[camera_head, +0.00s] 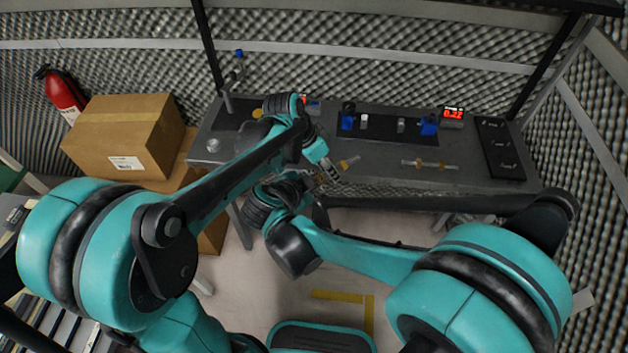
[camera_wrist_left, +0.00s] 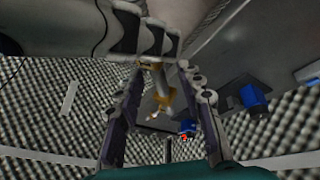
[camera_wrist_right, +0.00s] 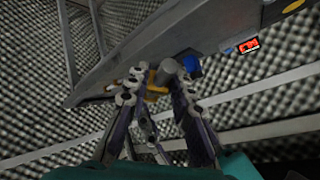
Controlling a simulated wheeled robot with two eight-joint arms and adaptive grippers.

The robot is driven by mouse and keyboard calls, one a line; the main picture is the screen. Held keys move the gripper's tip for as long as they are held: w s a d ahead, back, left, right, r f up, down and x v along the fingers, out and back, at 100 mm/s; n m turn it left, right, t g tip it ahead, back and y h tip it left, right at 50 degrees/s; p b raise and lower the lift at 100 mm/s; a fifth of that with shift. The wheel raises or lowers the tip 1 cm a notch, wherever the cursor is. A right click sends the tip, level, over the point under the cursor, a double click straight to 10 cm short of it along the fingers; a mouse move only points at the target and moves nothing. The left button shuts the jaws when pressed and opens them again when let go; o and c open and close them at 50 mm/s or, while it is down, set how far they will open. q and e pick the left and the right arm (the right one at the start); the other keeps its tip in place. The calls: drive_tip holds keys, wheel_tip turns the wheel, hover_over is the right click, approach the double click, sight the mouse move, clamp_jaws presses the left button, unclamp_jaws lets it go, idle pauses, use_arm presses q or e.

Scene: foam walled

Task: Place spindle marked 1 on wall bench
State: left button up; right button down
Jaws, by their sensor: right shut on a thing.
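A brass-coloured spindle with a pale grey shaft (camera_wrist_left: 161,90) shows in the left wrist view between my left gripper's (camera_wrist_left: 165,75) spread fingers. My left gripper is open around it. My right gripper (camera_wrist_right: 157,85) is shut on the spindle (camera_wrist_right: 152,88), seen at its fingertips in the right wrist view. In the head view both grippers meet close together at the front edge of the wall bench (camera_head: 380,172); a brass end (camera_head: 347,162) shows beside them. Another brass spindle (camera_head: 430,163) lies on the bench to the right. No number is readable on either.
Blue fixtures (camera_head: 347,118) (camera_head: 429,126), small grey cylinders and a red display (camera_head: 452,113) stand along the bench's back. A dark panel (camera_head: 498,148) lies at its right end. Cardboard boxes (camera_head: 125,135) and a fire extinguisher (camera_head: 62,92) are at left.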

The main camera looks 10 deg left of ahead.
use_arm(q)
drive_tip(key=v, duration=1.2)
